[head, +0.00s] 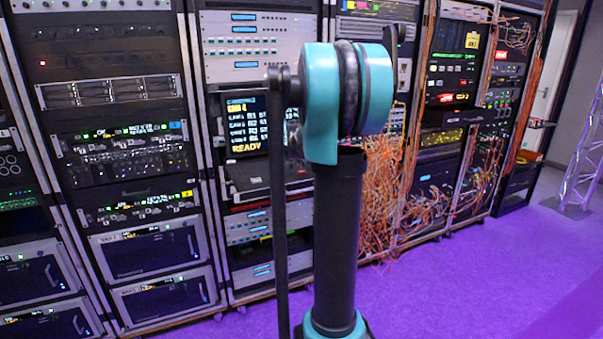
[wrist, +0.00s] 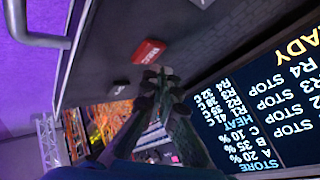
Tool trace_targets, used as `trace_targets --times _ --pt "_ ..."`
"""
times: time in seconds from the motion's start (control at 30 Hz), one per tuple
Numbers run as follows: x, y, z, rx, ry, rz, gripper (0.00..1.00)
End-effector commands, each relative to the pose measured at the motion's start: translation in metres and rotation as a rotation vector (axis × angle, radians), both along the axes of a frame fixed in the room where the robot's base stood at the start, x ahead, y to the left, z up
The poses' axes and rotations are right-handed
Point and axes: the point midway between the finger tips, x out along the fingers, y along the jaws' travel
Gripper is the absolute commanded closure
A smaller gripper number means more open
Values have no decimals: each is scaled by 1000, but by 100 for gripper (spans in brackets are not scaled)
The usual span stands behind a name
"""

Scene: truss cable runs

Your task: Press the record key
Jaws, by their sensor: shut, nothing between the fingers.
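In the wrist view a red key (wrist: 148,51) with pale lettering, probably the record key, stands out from a dark panel. My gripper (wrist: 161,74) is shut and empty, its fingertips just below the red key in the picture. A small gap shows between them, but I cannot tell whether they touch in depth. In the head view my arm stands in front of the racks, and neither the gripper nor the red key can be made out.
Orange cables (head: 380,190) hang to the right. Purple floor (head: 450,290) is open in front.

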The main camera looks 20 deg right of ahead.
Motion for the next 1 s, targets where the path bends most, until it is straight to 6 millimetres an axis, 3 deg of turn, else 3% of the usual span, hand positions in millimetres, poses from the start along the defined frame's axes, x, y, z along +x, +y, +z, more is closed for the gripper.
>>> trace_targets --times 1.0 --pt "0 0 -8 0 0 0 100"
